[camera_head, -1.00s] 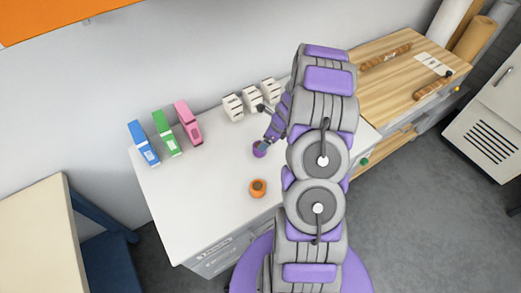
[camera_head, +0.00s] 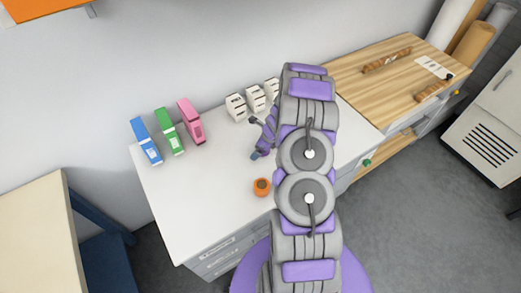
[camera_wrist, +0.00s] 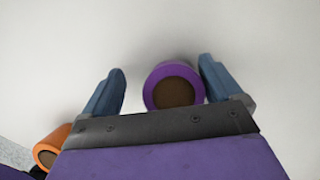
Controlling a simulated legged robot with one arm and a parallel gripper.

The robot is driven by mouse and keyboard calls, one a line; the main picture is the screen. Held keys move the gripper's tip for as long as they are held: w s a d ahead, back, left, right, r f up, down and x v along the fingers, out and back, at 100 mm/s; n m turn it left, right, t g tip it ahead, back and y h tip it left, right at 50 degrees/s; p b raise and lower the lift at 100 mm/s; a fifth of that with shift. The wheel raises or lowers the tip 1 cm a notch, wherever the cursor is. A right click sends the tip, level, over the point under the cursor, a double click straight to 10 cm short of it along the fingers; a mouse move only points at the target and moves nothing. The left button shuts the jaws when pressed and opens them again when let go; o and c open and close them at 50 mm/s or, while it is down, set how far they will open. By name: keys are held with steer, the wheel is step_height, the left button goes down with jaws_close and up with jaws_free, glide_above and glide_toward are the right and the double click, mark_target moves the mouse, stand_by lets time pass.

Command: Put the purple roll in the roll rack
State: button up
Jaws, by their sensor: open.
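The purple roll (camera_wrist: 172,69) stands on the white tabletop with its brown core facing the wrist camera. My gripper (camera_wrist: 162,66) is open, with its blue fingers on either side of the roll. The roll is close to the right finger, with a wider gap to the left one; I cannot tell whether it touches. In the head view my gripper (camera_head: 257,153) is low over the table, and I cannot make out the purple roll there. White slotted blocks (camera_head: 236,108) stand at the back of the table; I cannot tell if they are the roll rack.
An orange roll (camera_head: 262,187) stands nearer the table's front; it also shows in the wrist view (camera_wrist: 54,137). Blue (camera_head: 146,141), green (camera_head: 169,131) and pink (camera_head: 191,121) upright items stand at the back left. The left of the white table (camera_head: 205,195) is clear.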

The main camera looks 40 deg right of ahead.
steer(key=shift+s+d+f, duration=0.1)
steer(key=shift+d+f, duration=0.05)
steer(key=shift+d, duration=0.5)
steer(key=shift+d+f, duration=0.1)
steer(key=shift+d, duration=0.5)
steer(key=c, duration=0.6)
steer(key=shift+a+r, duration=0.2)
steer(key=shift+a, duration=0.7)
steer(key=c, duration=0.6)
steer(key=shift+d, duration=0.1)
